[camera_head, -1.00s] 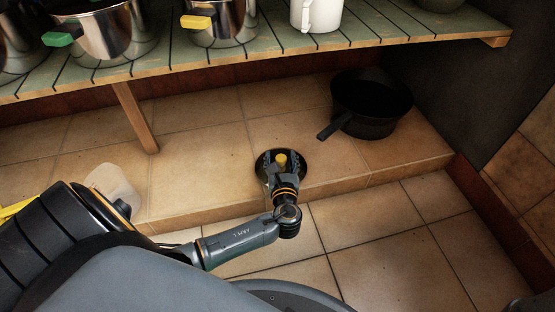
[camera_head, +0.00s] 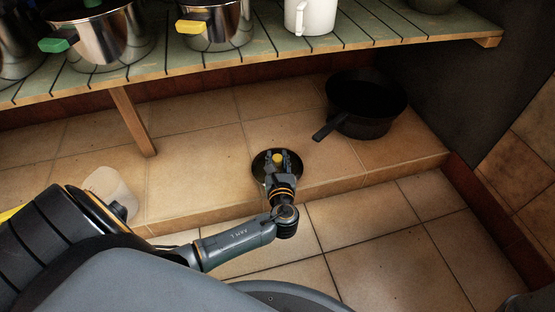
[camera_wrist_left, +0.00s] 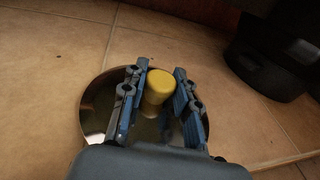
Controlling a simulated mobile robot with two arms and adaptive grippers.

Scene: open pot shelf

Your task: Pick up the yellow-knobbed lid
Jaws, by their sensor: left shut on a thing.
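The yellow-knobbed lid (camera_head: 259,170) is a round, shiny dark disc at the tiled ledge, near its front edge. Its yellow knob (camera_head: 278,158) points up between the fingers of my left gripper (camera_head: 278,155). In the left wrist view, the lid (camera_wrist_left: 94,112) reflects the surroundings, and the knob (camera_wrist_left: 159,84) stands between the two fingers of the left gripper (camera_wrist_left: 160,72). The left gripper is shut on the lid by its knob. Its palm hides the near part of the lid. I cannot tell any gap under the lid. My right gripper is not in view.
A black pan (camera_head: 366,104) with its handle toward the lid stands on the ledge to the right. Above, a slatted shelf (camera_head: 262,48) holds a green-handled pot (camera_head: 92,32), a yellow-handled pot (camera_head: 215,24) and a white mug (camera_head: 311,14). A wooden post (camera_head: 133,121) supports it.

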